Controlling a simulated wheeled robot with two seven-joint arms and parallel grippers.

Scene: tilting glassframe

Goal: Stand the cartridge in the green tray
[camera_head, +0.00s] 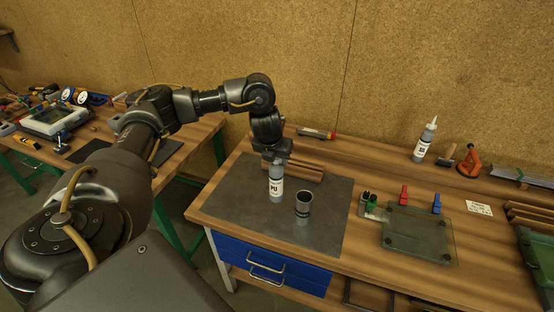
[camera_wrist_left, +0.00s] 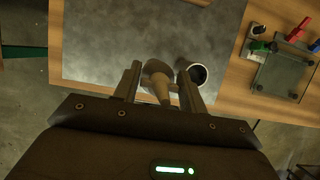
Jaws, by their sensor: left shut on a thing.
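The cartridge (camera_head: 276,188), a grey cylinder with a white label reading PU, is upright over the dark grey mat. My left gripper (camera_head: 276,160) is shut on its upper end from above. Whether its base touches the mat is not clear. In the left wrist view the cartridge's tapered nozzle (camera_wrist_left: 157,80) shows between the fingers of the left gripper (camera_wrist_left: 160,88). A green tray (camera_head: 540,262) is at the right edge of the head view, partly cut off. My right gripper is not in view.
A dark open cup (camera_head: 303,207) stands just right of the cartridge. A glass plate (camera_head: 418,238) with red and blue clamps lies further right. Wood strips (camera_head: 295,169) lie behind the cartridge. Another nozzled bottle (camera_head: 424,143) stands at the back. The mat (camera_head: 235,208) is clear on its left.

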